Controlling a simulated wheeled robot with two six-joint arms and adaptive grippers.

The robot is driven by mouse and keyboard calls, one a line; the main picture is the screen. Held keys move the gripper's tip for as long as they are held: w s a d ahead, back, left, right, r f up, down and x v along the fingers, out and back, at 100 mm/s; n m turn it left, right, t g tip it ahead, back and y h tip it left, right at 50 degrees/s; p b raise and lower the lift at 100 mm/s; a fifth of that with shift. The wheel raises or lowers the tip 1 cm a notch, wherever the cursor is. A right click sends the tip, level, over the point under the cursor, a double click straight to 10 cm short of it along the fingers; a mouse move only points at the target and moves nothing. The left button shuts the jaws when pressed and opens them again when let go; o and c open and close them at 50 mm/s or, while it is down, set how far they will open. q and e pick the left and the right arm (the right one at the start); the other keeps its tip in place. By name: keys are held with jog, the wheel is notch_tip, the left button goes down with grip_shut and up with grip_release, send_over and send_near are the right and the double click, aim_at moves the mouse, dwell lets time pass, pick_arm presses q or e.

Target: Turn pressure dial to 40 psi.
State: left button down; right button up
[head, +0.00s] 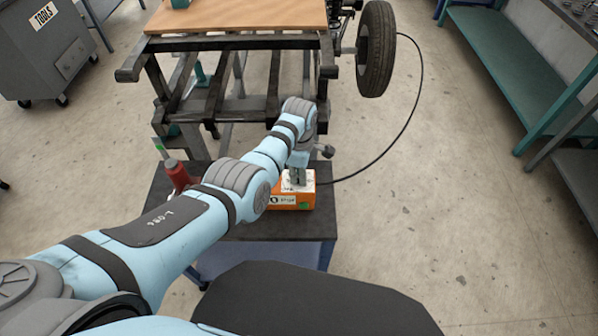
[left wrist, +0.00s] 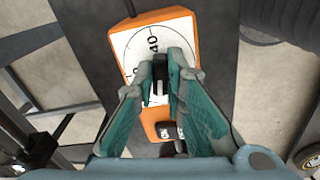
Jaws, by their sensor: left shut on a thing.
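The pressure box (head: 292,201) is a small orange box on a dark cart top in the head view. In the left wrist view its white dial face (left wrist: 130,48) shows a "40" just above a black knob (left wrist: 160,70). My left gripper (head: 298,177) is over the top of the box, its fingers pointing down. In the left wrist view the fingers (left wrist: 161,64) are shut on the knob, one on each side. A white mark shows on the knob, but the fingers hide part of it, so I cannot tell its exact reading. My right gripper is not in view.
A black switch marked "ON" (left wrist: 168,132) sits on the box near the fingers. A black hose (head: 400,140) runs from the box to the right. A red bottle (head: 177,176) stands left on the cart (head: 250,226). A frame with a wheel (head: 376,50) stands behind.

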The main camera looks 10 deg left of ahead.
pick_arm(q)
jog(key=m+p, duration=0.1)
jog(key=m, duration=0.2)
jog(key=shift+m, duration=0.3)
jog(key=m, duration=0.4)
jog(key=shift+s+m+p, duration=0.1)
jog(key=shift+m+p, duration=0.2)
jog(key=m, duration=0.3)
jog(key=shift+m, duration=0.3)
jog(key=m, duration=0.4)
jog(key=shift+a+m+p, duration=0.15)
jog(key=shift+m+p, duration=0.15)
jog(key=m, duration=0.9)
jog(key=shift+a, duration=0.1)
jog(key=m, duration=0.4)
jog(key=shift+a+m, duration=0.1)
jog(key=shift+m, duration=1.9)
